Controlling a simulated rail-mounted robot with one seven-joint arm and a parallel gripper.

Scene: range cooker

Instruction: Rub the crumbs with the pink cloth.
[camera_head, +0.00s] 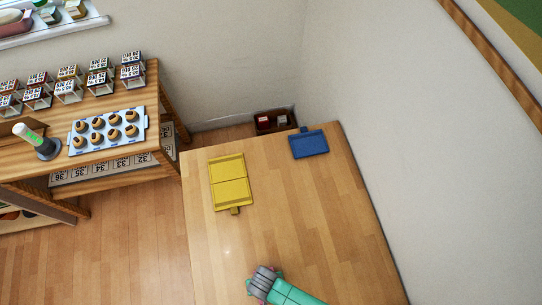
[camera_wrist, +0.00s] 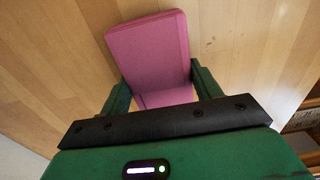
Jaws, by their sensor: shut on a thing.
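The pink cloth (camera_wrist: 150,45) is a flat, block-like pad in the wrist view. It sits between the two green fingers of my gripper (camera_wrist: 159,78), which is shut on it. Its far end reaches out past the fingertips over the wooden surface. A few small dark specks (camera_wrist: 210,41), perhaps crumbs, lie on the wood to the right of the cloth. In the head view my gripper (camera_head: 264,284) is over the near part of the wooden table (camera_head: 285,215). The cloth is mostly hidden there, and I cannot make out crumbs. I cannot tell whether the cloth touches the table.
A yellow tray-like object (camera_head: 231,182) and a smaller blue one (camera_head: 309,144) lie toward the table's far side. A wall (camera_head: 370,130) runs along the right edge. A shelf table (camera_head: 60,120) with boxes stands at left. The table's middle is clear.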

